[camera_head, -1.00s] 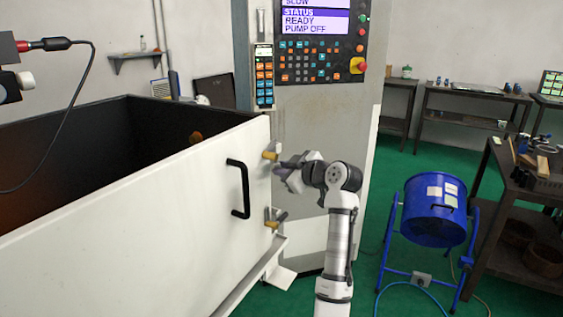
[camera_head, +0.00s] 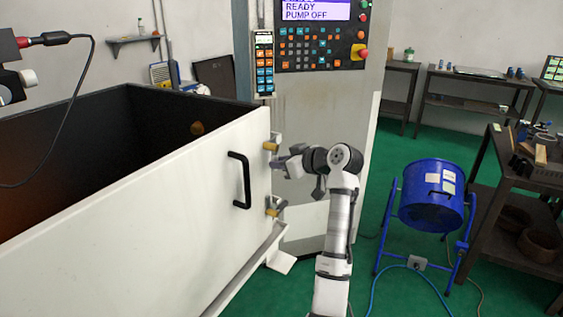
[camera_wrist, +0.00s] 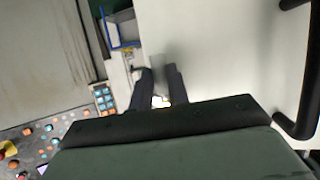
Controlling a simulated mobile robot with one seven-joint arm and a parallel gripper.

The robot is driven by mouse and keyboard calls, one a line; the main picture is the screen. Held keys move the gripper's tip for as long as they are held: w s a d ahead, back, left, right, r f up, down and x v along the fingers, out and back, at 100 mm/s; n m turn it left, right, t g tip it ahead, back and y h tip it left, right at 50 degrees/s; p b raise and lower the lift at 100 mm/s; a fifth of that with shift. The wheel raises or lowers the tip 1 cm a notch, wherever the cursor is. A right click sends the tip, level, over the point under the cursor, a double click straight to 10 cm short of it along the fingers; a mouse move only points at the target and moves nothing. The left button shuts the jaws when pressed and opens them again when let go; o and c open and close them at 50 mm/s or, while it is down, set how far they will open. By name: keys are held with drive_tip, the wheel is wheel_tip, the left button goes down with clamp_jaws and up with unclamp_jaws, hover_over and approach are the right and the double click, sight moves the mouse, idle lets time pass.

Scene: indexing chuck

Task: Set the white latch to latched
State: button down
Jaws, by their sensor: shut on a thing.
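Two small latches sit on the right edge of the large white door panel (camera_head: 150,200): an upper latch (camera_head: 271,147) and a lower latch (camera_head: 272,212), each with a yellowish part. I cannot tell from colour which is the white one. My gripper (camera_head: 283,163) is at the upper latch, just below and right of its yellowish part, and hides its lever. In the wrist view my gripper (camera_wrist: 161,82) has its two dark fingers around a blurred grey piece, shut on what appears to be this lever. A small white spot shows between the fingers. The lever's angle is unclear.
A black door handle (camera_head: 240,180) is left of the latches. A control panel (camera_head: 322,48) stands behind on a grey cabinet. A blue drum (camera_head: 430,195) on a stand and dark workbenches are at right. Green floor is open between the drum and my arm.

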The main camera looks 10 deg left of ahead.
drive_tip(key=c, duration=1.3)
unclamp_jaws()
drive_tip(key=shift+c, duration=0.2)
drive_tip(key=b+v, duration=0.4)
drive_tip(key=v, duration=1)
